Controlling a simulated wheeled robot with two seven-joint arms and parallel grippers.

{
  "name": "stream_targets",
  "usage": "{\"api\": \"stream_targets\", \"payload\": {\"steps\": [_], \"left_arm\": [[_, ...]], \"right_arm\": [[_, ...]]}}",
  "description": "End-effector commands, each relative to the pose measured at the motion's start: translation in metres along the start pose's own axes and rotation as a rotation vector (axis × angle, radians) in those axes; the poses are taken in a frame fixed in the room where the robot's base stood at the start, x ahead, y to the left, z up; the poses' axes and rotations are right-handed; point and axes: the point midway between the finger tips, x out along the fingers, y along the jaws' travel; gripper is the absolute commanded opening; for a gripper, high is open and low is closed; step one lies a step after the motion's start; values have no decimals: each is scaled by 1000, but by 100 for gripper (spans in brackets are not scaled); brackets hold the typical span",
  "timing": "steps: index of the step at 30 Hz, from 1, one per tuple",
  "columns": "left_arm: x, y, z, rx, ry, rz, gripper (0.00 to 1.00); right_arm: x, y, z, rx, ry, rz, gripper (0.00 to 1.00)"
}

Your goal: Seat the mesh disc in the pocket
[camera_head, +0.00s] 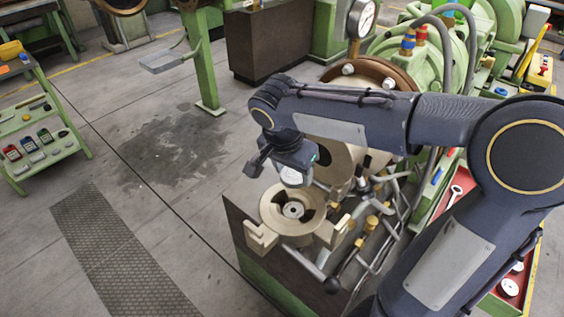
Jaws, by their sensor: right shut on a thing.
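My right gripper (286,164) comes in from the right and points down, above a tan round holder. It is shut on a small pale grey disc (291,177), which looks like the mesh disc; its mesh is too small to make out. The disc is above the back part of the holder, apparently clear of it. The round holder (270,212) has a dark recess with a light ring (293,210) in its middle, which looks like the pocket. My left gripper is out of view.
Tan blocks (261,239) flank the holder, and pipes with brass fittings (372,222) crowd its right side. Green machinery with a gauge (362,18) stands behind. A red tray (510,287) holds parts at the lower right. A green shelf cart (38,125) stands left; the floor between is clear.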

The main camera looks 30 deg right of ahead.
Motion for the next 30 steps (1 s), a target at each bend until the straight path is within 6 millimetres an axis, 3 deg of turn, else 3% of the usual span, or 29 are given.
{"api": "stream_targets", "payload": {"steps": [8, 30], "left_arm": [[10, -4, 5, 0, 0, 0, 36], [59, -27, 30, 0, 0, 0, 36]], "right_arm": [[14, 0, 4, 0, 0, 0, 28], [84, 0, 23, -1, 1, -1, 28]]}}
